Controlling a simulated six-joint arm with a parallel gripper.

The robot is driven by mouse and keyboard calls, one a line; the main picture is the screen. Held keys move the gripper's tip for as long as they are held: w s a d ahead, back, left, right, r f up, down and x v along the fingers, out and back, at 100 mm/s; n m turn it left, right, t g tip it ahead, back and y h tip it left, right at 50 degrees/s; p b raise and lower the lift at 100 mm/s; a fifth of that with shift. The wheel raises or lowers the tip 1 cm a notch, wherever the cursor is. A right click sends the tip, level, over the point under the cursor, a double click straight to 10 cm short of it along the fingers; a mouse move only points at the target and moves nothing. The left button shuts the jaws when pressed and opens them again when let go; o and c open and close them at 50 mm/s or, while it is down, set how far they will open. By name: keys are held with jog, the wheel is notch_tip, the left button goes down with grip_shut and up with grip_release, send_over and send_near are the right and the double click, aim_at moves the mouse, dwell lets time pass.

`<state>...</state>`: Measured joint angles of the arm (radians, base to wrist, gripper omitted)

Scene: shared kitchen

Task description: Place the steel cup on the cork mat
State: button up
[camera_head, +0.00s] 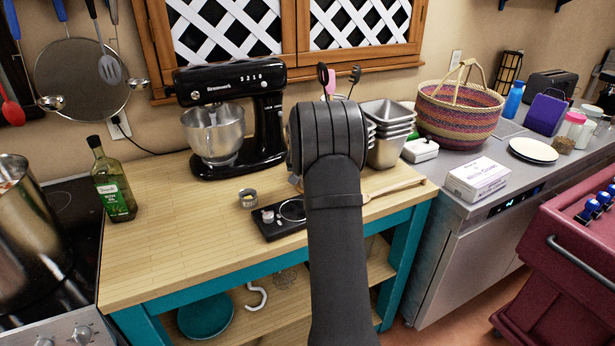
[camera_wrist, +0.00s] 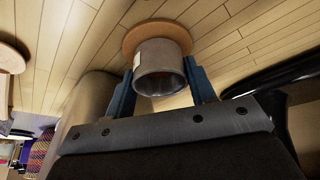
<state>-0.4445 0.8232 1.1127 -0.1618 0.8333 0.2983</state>
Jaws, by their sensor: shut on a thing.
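The steel cup (camera_wrist: 160,72) is between the two fingers of my gripper (camera_wrist: 162,62) in the wrist view, with its open rim toward the camera. The fingers are shut on its sides. The round cork mat (camera_wrist: 157,29) lies on the wooden worktop directly beyond the cup, and its edge shows around the cup's far end. I cannot tell whether the cup touches the mat. In the head view my arm hides the cup, the mat and the fingers.
On the worktop (camera_head: 150,262) stand a black stand mixer (camera_head: 268,115), an oil bottle (camera_head: 112,185), a small tin (camera_head: 248,198) and a black tray (camera_head: 272,232). Stacked steel pans (camera_head: 388,150) stand right of my arm. Another round wooden or cork piece (camera_wrist: 10,58) is at the wrist view's left edge.

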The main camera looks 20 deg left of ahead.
jog(key=shift+f, duration=0.1)
jog(key=o, duration=1.1)
jog(key=v, duration=1.2)
jog(key=x, duration=1.2)
jog(key=shift+f, duration=0.2)
notch_tip(320, 180, up, 3)
jog(key=shift+s+a+r, duration=0.1)
jog(key=shift+s+a, duration=0.05)
jog(key=shift+r, duration=0.75)
